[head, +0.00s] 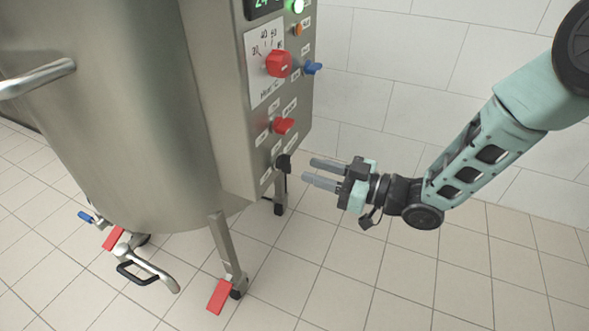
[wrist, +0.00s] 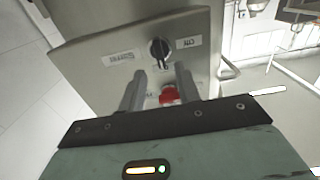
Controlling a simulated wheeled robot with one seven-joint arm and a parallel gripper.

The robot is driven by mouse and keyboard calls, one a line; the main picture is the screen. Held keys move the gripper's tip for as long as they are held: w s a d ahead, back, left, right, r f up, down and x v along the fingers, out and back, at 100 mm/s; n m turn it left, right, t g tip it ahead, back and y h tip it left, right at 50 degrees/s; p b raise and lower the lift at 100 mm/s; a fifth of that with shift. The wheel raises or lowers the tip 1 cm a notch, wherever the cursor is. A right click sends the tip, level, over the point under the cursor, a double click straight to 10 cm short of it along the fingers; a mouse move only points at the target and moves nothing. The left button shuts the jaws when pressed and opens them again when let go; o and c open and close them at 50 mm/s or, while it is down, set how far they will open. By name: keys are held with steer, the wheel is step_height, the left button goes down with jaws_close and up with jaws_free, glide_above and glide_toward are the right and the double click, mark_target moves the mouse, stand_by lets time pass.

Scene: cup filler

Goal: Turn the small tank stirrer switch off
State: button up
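The stirrer switch looks to be the small black rotary knob (head: 283,162) low on the side face of the steel control box. It also shows in the wrist view (wrist: 159,48), between two white labels; the right one seems to read ON, and the left one is hard to read. A light mark on the knob runs roughly up and down in that view. My gripper (head: 308,169) is open and empty, its two grey fingers pointing at the knob from the right, a short gap away. In the wrist view the fingertips (wrist: 161,71) stop just below the knob.
A red knob (head: 284,125) sits above the black one; in the wrist view it shows between my fingers (wrist: 168,95). Higher are a red heat dial (head: 278,64) and a blue knob (head: 313,68). The steel tank (head: 120,110) stands left. The floor at right is clear.

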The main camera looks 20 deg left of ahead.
mark_target(291, 164)
steer(key=a, duration=0.2)
steer(key=a+b, duration=0.1)
steer(key=a, duration=0.2)
steer(key=shift+w+a, duration=0.25)
steer(key=shift+a, duration=0.15)
jaws_close()
